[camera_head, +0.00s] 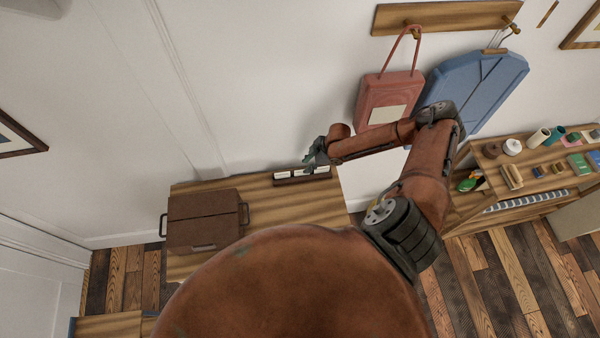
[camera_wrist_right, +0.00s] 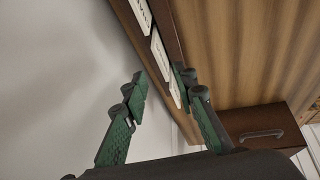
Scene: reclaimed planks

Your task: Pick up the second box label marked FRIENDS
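A dark narrow rack (camera_head: 290,182) with small white labels (camera_head: 283,174) lies on the wooden table against the wall. In the right wrist view three white labels show in a row: one at the top (camera_wrist_right: 142,14), a middle one (camera_wrist_right: 160,53), and a lower one (camera_wrist_right: 175,90) beside a fingertip. They carry dark marks, but I cannot read FRIENDS on any. My right gripper (camera_head: 316,160) is over the right end of the rack. Its green fingers (camera_wrist_right: 161,82) are spread with nothing held between them; the right finger overlaps the rack. My left gripper is not in view.
A brown box (camera_head: 203,215) with handles stands on the table (camera_head: 260,190) left of the rack. A red bag (camera_head: 376,95) and a blue bag (camera_head: 480,85) hang above, right. A shelf (camera_head: 492,170) with small items stands at right. The wall is close behind the rack.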

